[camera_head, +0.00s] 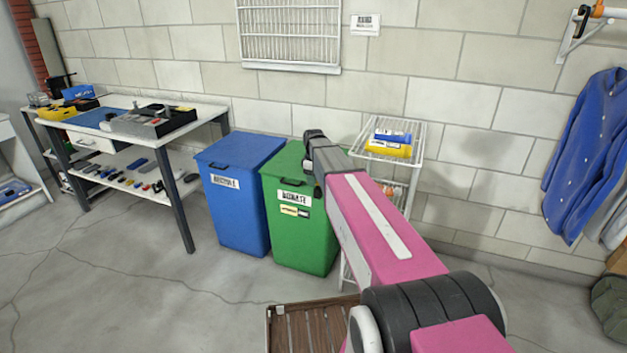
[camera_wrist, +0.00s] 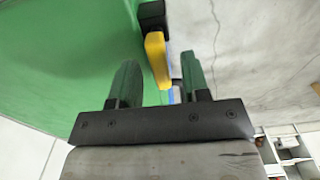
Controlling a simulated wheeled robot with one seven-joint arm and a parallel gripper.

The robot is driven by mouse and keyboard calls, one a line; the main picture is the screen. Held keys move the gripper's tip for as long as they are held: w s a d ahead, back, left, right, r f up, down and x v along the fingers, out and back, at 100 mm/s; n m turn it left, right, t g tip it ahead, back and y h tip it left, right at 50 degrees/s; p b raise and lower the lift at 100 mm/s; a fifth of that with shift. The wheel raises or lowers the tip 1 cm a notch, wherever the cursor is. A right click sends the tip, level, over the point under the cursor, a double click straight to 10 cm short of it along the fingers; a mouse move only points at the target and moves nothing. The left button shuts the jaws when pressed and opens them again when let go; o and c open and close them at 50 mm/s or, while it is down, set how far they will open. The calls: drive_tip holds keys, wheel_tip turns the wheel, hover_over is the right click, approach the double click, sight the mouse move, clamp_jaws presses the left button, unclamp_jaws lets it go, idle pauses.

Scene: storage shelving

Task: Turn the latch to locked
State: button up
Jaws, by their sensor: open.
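In the wrist view, a yellow lever (camera_wrist: 156,58) on a black mount (camera_wrist: 151,14) stands at the edge of a green surface. It looks like the latch handle, but I cannot tell its locked or unlocked position. My gripper (camera_wrist: 159,64) is open, with one finger on each side of the lever in the picture. I see no clear contact, and the depth between them is unclear. In the head view, the end of my arm is over the right side of the green bin (camera_head: 302,238), and the fingers and lever cannot be made out there.
A blue bin (camera_head: 235,205) stands left of the green bin. A white wire rack (camera_head: 417,140) with blue and yellow items is behind my arm. A workbench (camera_head: 205,108) with tools is at the left. A brown slatted crate (camera_head: 300,330) lies on the floor. Open floor is front left.

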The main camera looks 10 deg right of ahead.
drive_tip(key=shift+f, duration=0.3)
clamp_jaws()
